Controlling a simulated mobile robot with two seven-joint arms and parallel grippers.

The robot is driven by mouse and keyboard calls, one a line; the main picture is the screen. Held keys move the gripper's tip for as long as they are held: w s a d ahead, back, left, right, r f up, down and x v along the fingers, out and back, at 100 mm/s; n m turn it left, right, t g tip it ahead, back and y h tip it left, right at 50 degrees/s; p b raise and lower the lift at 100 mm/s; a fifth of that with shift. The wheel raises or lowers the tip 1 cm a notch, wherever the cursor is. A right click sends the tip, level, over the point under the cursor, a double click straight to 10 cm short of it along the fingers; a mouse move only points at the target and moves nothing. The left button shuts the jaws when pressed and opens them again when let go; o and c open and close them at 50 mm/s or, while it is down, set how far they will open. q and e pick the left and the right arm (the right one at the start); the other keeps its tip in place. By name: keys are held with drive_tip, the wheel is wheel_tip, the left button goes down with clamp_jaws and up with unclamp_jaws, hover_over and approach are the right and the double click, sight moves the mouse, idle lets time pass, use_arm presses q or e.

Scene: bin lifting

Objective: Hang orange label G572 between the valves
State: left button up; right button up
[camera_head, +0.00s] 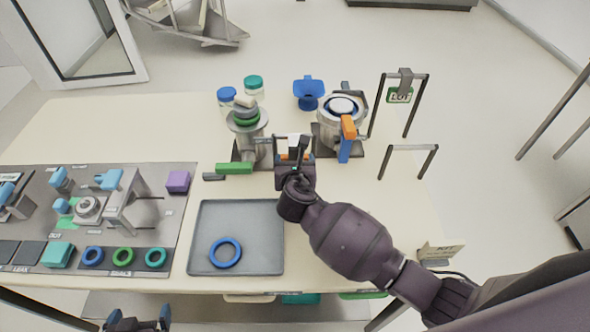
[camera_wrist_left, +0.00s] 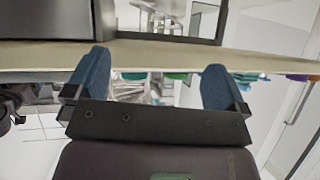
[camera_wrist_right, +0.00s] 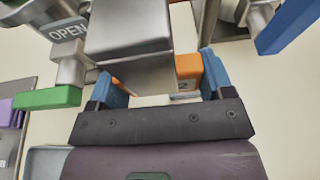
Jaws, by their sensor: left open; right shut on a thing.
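The orange label (camera_head: 293,156) shows only in part at my right gripper (camera_head: 296,168), between the two valves; its print is unreadable. In the right wrist view, orange parts of the label (camera_wrist_right: 188,67) show by the blue fingertips of my right gripper (camera_wrist_right: 163,88), which is shut on it. A grey metal block hides much of it. The left valve (camera_head: 247,120) has a green handle (camera_head: 234,168).
A grey tray (camera_head: 207,215) with a blue ring (camera_head: 225,252) lies in front of the valves. A parts board (camera_head: 150,210) fills the left. Jars (camera_head: 254,87), a blue stand (camera_head: 308,93) and a frame with a green LOT sign (camera_head: 400,95) stand behind.

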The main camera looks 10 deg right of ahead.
drive_tip(key=shift+w+d+b, duration=0.1)
drive_tip(key=shift+w+b, duration=0.25)
drive_tip(key=shift+w, duration=0.25)
drive_tip(key=shift+w+d+f+b, duration=0.1)
drive_tip(key=shift+w+d+b, duration=0.15)
drive_tip(key=shift+w+b, duration=0.7)
drive_tip(key=shift+w+d+f+b, duration=0.1)
drive_tip(key=shift+w+d+b, duration=0.1)
drive_tip(key=shift+w+b, duration=0.75)
drive_tip(key=shift+w+f, duration=0.15)
drive_tip(key=shift+f, duration=0.35)
drive_tip(key=shift+f, duration=0.1)
drive_tip(key=o, duration=1)
